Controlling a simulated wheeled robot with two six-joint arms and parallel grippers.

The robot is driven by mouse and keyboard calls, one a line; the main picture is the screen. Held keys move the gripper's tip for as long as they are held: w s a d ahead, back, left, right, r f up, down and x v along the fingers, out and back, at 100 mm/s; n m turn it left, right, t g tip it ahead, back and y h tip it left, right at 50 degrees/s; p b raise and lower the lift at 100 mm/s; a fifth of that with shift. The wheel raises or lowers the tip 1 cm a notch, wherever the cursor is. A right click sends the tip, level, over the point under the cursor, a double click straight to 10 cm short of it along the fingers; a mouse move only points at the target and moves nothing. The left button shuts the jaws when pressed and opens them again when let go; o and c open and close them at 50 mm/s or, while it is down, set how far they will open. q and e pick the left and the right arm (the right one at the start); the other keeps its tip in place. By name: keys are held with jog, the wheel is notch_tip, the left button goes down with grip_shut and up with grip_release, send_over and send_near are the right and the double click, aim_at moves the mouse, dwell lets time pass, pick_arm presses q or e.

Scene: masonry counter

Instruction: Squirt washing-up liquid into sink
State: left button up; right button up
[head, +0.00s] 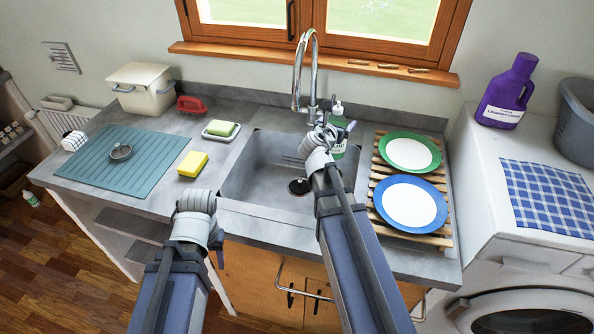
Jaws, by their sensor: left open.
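The washing-up liquid bottle (340,147), green with a white pump top and a pale label, stands upright at the back right of the sink. My right wrist and gripper (326,127) are in front of it and cover part of it; I cannot tell whether the fingers touch it or how they stand. The grey sink (262,165) is empty apart from its dark drain, and its right part is hidden by my right arm. My left gripper (216,248) is open, low in front of the counter's front edge, left of the sink, mostly hidden by its wrist.
A chrome tap (314,62) rises behind the sink. Left are a yellow sponge (193,164), a green sponge on a dish (221,130) and a teal mat (118,170). Right, a green-rimmed plate (410,153) and a blue-rimmed plate (410,204) lie on a wooden rack.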

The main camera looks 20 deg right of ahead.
jog(key=w+a+f+m+g+h+b, duration=0.1)
jog(key=w+a+f+b, duration=0.3)
jog(key=a+f+b, duration=0.4)
jog(key=w+a+f+m+g+h+b, duration=0.1)
jog(key=w+a+f+m+g+b, duration=0.1)
jog(key=a+f+b, duration=0.6)
notch_tip(320, 180, down, 2)
jog(key=shift+w+a+h, duration=0.25)
jog(key=shift+w+h, duration=0.05)
jog(key=shift+w, duration=0.55)
jog(key=shift+r+m, duration=0.1)
jog(key=shift+m, duration=0.3)
